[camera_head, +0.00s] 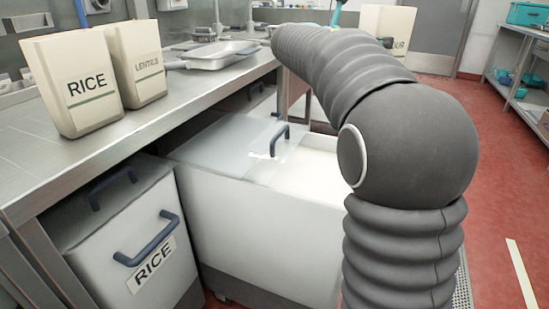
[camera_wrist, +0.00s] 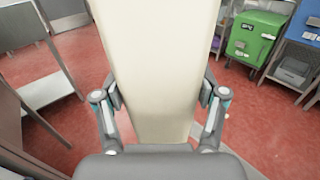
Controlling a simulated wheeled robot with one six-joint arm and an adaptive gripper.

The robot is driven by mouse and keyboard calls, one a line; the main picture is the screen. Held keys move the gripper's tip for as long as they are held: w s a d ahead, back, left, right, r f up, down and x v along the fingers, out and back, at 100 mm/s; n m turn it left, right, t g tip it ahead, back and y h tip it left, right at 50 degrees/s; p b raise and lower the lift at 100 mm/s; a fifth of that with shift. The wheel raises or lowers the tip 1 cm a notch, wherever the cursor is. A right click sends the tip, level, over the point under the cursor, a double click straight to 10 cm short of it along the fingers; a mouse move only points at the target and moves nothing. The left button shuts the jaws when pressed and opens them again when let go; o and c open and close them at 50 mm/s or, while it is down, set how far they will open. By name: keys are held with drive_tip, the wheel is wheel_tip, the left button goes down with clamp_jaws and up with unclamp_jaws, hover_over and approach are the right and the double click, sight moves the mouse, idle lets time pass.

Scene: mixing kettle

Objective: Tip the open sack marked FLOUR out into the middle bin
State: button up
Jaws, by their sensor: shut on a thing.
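The cream sack (camera_wrist: 155,60) fills the middle of the wrist view. My gripper (camera_wrist: 160,95) is shut on it, one finger on each side. In the head view the sack (camera_head: 392,22) shows beyond my arm at the upper right, with only the letters "UR" or "OUR" readable. It looks roughly upright, and my arm hides much of it. A large white bin (camera_head: 250,235) stands beside the rice bin, partly under the counter. Its clear lid (camera_head: 232,145) covers the left part, and pale contents show in the open right part. My arm hides its right side.
Sacks marked RICE (camera_head: 82,85) and LENTILS (camera_head: 140,65) stand on the steel counter (camera_head: 40,165), near a metal tray (camera_head: 215,54). The rice bin (camera_head: 150,235) is under the counter at left. Red floor (camera_head: 500,200) is open at right, before a shelf rack (camera_head: 520,85).

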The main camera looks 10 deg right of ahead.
drive_tip(key=s+a+f+n+t+y+b, duration=0.1)
drive_tip(key=s+a+f+n+t+b, duration=0.15)
drive_tip(key=a, duration=0.85)
drive_tip(key=s+a+f+n+t+y+b, duration=0.1)
drive_tip(key=s+a+f+t+b, duration=0.2)
drive_tip(key=a, duration=0.9)
drive_tip(key=s+a+f+n+t+y+b, duration=0.1)
drive_tip(key=s+a+f+n+t+y, duration=0.1)
drive_tip(key=s+a, duration=0.4)
drive_tip(key=s+a+f+n+t+y+b, duration=0.1)
drive_tip(key=s+a+f+n+t, duration=0.1)
drive_tip(key=s+a+f, duration=0.3)
drive_tip(key=shift+s+a+f+y, duration=0.25)
drive_tip(key=shift+s+a+y, duration=0.15)
drive_tip(key=shift+s+a, duration=0.3)
drive_tip(key=shift+d, duration=0.1)
